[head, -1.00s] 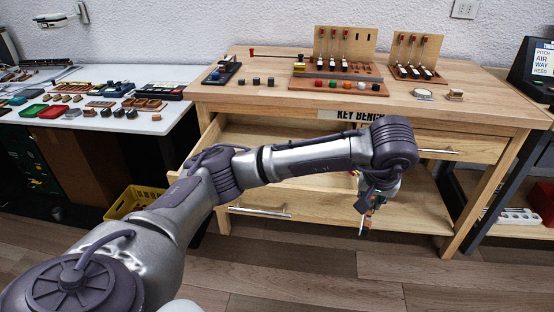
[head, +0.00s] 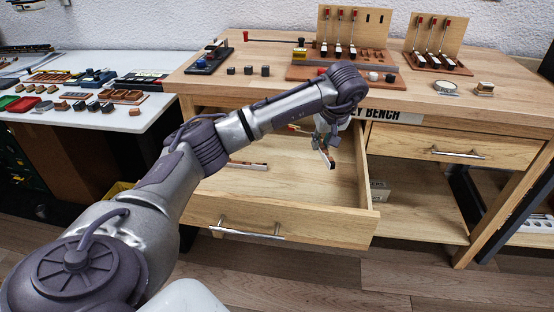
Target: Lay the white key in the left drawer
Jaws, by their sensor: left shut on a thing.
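The left drawer (head: 300,192) of the wooden bench is pulled open, and its bare wooden floor shows. My left gripper (head: 326,146) is over the right part of this drawer, pointing down. It is shut on the white key (head: 328,158), a small thin pale piece with a little red and dark on it, hanging tilted below the fingers. I cannot tell the exact gap between the key and the drawer floor. My left forearm hides the drawer's left and back parts. My right gripper is not in view.
A thin strip (head: 250,165) lies in the drawer's left part. The drawer's front panel (head: 290,222) and right side wall (head: 363,170) bound it. The bench top (head: 420,100) carries key stands and small blocks. A shut right drawer (head: 455,150) is beside it. A white table (head: 130,70) stands left.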

